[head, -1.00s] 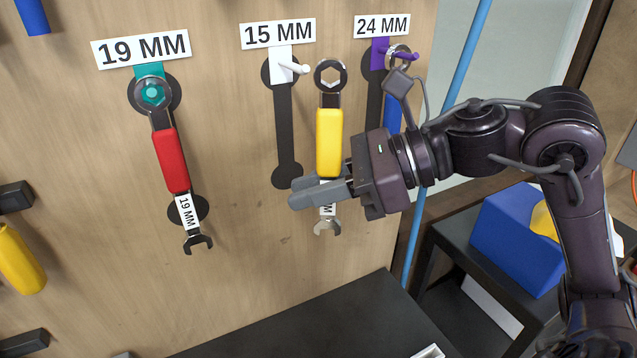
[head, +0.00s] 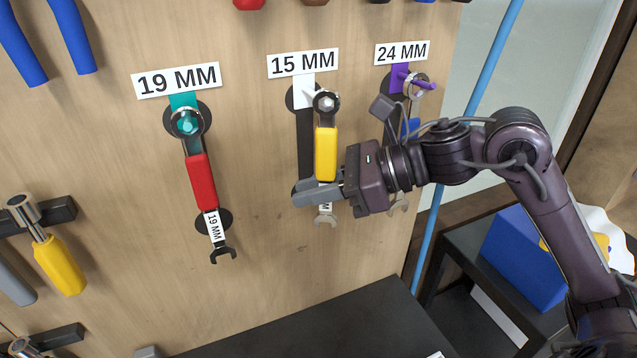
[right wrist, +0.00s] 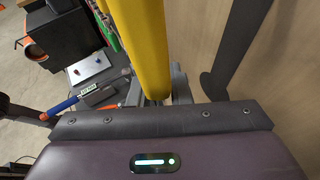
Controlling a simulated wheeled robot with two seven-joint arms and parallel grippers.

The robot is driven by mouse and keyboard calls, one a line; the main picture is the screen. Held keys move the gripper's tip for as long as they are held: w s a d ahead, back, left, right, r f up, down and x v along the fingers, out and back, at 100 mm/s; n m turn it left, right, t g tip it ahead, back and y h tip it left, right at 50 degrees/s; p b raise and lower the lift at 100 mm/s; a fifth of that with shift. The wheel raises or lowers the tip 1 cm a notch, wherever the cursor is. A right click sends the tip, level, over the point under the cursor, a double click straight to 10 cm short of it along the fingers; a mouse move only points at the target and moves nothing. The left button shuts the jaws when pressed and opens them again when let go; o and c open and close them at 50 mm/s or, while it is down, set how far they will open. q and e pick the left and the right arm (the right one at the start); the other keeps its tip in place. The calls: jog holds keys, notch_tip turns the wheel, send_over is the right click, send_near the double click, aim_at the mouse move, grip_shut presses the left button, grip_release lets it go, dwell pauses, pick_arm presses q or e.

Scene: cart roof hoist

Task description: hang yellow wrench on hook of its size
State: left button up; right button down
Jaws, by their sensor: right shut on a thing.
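The yellow wrench (head: 326,155) hangs upright in my right gripper (head: 316,193), which is shut on its lower part. Its ring end is at the white 15 MM hook (head: 304,92). The pale hook tip seems to show inside the ring, but I cannot tell whether the ring is around the hook or only in front of it. The wrench's label is mostly hidden by the fingers; its open end shows below them. In the right wrist view the yellow handle (right wrist: 145,45) rises from the jaws beside the board. My left gripper is not in view.
A red wrench (head: 201,180) hangs on the teal 19 MM hook. Another wrench (head: 415,88) hangs on the purple 24 MM hook, partly behind my right arm. A blue pole (head: 470,130) stands beyond the board's right edge. A dark surface (head: 340,325) lies below.

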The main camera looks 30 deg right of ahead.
jog(key=shift+w+d+f, duration=0.15)
jog(key=shift+w+f, duration=0.05)
jog(key=shift+w, duration=0.6)
jog(key=shift+w+d+f, duration=0.1)
jog(key=shift+w+f, duration=0.1)
jog(key=shift+w, duration=0.55)
jog(key=shift+w, duration=0.1)
jog(key=shift+a+f, duration=0.1)
jog(key=shift+f, duration=0.05)
jog(key=c, duration=1.3)
grip_release()
jog(key=shift+o, duration=0.2)
jog(key=shift+r, duration=0.25)
jog(key=shift+r, duration=0.1)
